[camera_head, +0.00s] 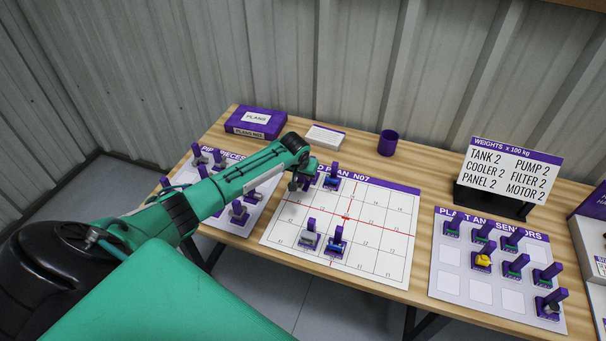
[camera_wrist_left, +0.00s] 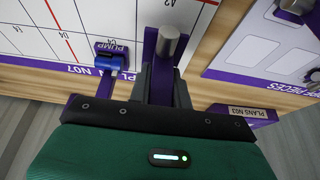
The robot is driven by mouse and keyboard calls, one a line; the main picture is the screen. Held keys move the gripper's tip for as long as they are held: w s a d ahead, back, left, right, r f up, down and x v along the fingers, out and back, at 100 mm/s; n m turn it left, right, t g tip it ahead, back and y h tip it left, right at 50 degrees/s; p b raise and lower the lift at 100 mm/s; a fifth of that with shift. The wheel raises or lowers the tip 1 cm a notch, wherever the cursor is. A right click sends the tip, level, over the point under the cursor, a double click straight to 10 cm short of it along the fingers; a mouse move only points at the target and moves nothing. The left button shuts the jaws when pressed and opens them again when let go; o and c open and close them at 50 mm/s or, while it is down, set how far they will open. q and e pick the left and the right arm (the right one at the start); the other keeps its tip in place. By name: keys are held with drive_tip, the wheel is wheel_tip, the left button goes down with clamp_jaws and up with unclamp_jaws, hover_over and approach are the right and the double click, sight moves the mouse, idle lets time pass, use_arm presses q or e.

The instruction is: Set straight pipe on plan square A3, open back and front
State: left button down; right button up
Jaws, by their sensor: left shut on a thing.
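My left gripper (camera_head: 295,182) is at the upper left corner of the white plan board (camera_head: 385,225). In the left wrist view it is shut on a purple piece with a short grey cylinder, the straight pipe (camera_wrist_left: 168,42). The pipe lies over the board's edge by a partly covered square label that I cannot read surely. I cannot tell whether the piece touches the board. A blue pump piece (camera_wrist_left: 110,57) stands beside it, also visible in the head view (camera_head: 332,181). My right gripper is not in view.
A grey piece (camera_head: 310,238) and a blue one (camera_head: 337,246) stand on the board's lower part. The pipe pieces sheet (camera_head: 232,222) is left, the sensors sheet (camera_head: 449,283) right. A purple plans box (camera_head: 256,122), purple cup (camera_head: 388,142) and weights sign (camera_head: 510,172) stand behind.

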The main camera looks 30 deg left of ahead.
sight(303, 181)
use_arm(q)
drive_tip(key=shift+f, duration=0.1)
drive_tip(key=shift+f+b, duration=0.7)
drive_tip(key=shift+f, duration=1)
drive_tip(key=shift+r, duration=0.1)
drive_tip(key=shift+p, duration=0.35)
drive_tip(key=shift+f+b, duration=0.4)
drive_tip(key=shift+f, duration=0.35)
drive_tip(key=c, duration=1.2)
unclamp_jaws()
